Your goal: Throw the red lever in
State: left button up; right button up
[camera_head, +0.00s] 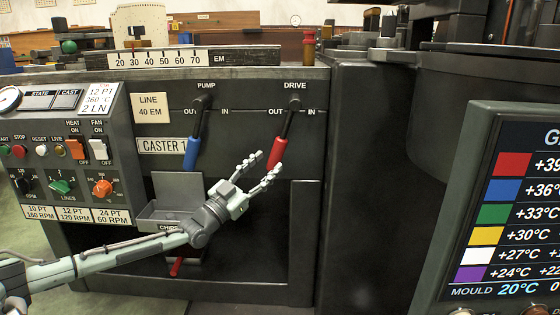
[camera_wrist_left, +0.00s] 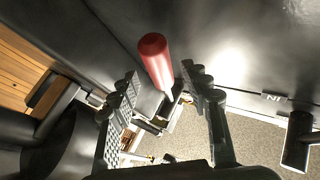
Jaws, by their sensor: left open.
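The red lever (camera_head: 278,150) is on the dark machine front under the DRIVE label. It hangs from its pivot with its handle tilted down and left, on the OUT side. My left gripper (camera_head: 264,165) is open just below the red handle, its fingers pointing up and right toward it. In the left wrist view the red handle (camera_wrist_left: 154,56) shows ahead of the gap between my open fingers (camera_wrist_left: 166,78); contact cannot be told. My right gripper is not in view.
A blue PUMP lever (camera_head: 192,152) hangs left of the red one. A grey CHIPS tray (camera_head: 160,213) lies behind my left arm, with a small red handle (camera_head: 177,267) below. A control panel (camera_head: 70,150) is left; a screen (camera_head: 510,215) stands at right.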

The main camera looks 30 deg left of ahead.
aim_at(272, 159)
pick_arm(q)
jog(key=shift+b+x, duration=0.45)
jog(key=shift+x, duration=1.85)
grip_shut()
